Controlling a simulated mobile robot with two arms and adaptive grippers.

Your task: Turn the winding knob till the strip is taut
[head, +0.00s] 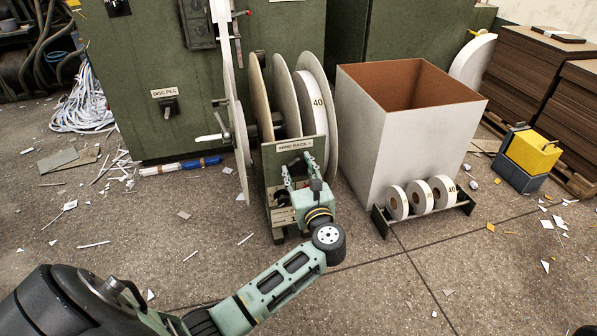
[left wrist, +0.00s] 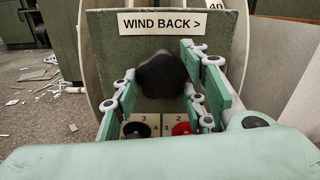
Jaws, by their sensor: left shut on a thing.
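The black winding knob (left wrist: 162,74) sits on a green panel under a "WIND BACK >" sign (left wrist: 163,22). My left gripper (left wrist: 160,88) has a finger on each side of the knob and is shut on it. In the head view my left gripper (head: 303,176) is at the front of the panel and hides most of the knob. A pale strip (head: 223,45) runs down at the upper left of the reels; I cannot tell how tight it is. My right gripper is not in view.
Large reel discs (head: 318,105) stand behind the panel. To the right are a tall open box (head: 405,135), a rack of small rolls (head: 420,195) and a yellow-topped case (head: 532,152). Below the sign are a black and a red round part (left wrist: 181,128). Paper scraps litter the floor.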

